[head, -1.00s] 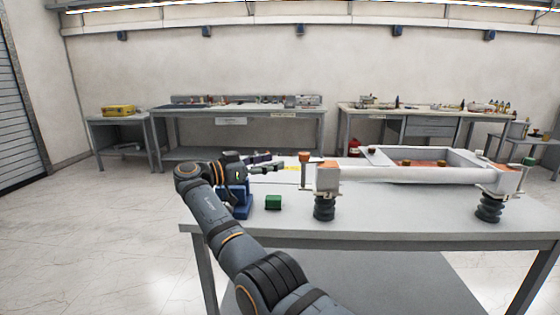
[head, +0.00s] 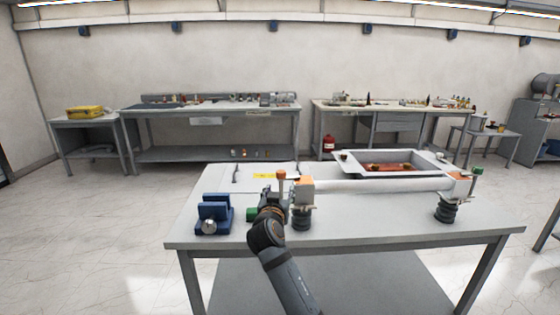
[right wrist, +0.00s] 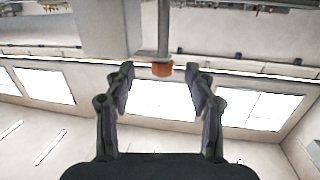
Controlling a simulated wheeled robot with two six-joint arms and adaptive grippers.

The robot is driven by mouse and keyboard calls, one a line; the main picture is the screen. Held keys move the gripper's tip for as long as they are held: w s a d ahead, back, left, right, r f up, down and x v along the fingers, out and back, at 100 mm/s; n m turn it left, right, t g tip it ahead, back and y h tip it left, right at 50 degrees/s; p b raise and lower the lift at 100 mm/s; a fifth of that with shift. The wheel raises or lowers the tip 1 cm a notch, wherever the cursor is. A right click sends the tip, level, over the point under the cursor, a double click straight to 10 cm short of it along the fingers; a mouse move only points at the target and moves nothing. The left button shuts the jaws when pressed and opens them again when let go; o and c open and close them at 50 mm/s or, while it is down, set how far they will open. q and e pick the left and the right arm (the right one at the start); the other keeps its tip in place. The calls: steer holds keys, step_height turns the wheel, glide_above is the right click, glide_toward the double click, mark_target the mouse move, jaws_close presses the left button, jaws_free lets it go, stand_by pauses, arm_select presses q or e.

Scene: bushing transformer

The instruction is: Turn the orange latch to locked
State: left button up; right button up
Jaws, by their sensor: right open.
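The orange latch (head: 281,174) is a small orange cap on a thin upright stem at the left end of the white bar on the table. My right gripper (head: 272,196) is just in front of it and partly hides its lower stem. In the right wrist view, which looks upside down, the orange cap (right wrist: 162,70) on its grey rod shows between and slightly beyond the fingertips (right wrist: 159,80). The fingers are apart and empty; I cannot tell whether they touch the cap. My left gripper is not in view.
A blue vise (head: 213,214) stands left of my right arm, and a green block (head: 252,214) is partly hidden behind it. A green knob (head: 477,170) is at the bar's right end.

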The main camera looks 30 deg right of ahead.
mark_target(281, 174)
steer(key=w+d+r, duration=0.1)
steer(key=w, duration=0.1)
steer(key=w+d+r+n+t+y+p, duration=0.1)
steer(key=d, duration=0.1)
steer(key=w+d+r+t+p, duration=0.1)
steer(key=w, duration=0.1)
steer(key=shift+w+d+n, duration=0.3)
steer(key=shift+w+n, duration=0.05)
steer(key=shift+n, duration=0.05)
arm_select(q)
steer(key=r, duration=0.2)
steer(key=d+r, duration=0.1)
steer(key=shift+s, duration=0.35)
arm_select(e)
steer(key=shift+w+d+f, duration=0.15)
steer(key=shift+w+d, duration=0.1)
steer(key=shift+w, duration=0.05)
steer(key=c, duration=1.1)
steer(key=shift+a+f+m+g+h+b, duration=0.1)
steer(key=shift+f+m+g+h+b, duration=0.25)
steer(key=shift+b, duration=0.85)
jaws_close()
steer(key=shift+r+m+g+h, duration=0.25)
steer(key=shift+m+h, duration=0.1)
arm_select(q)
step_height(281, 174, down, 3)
arm_select(e)
steer(key=shift+r, duration=0.15)
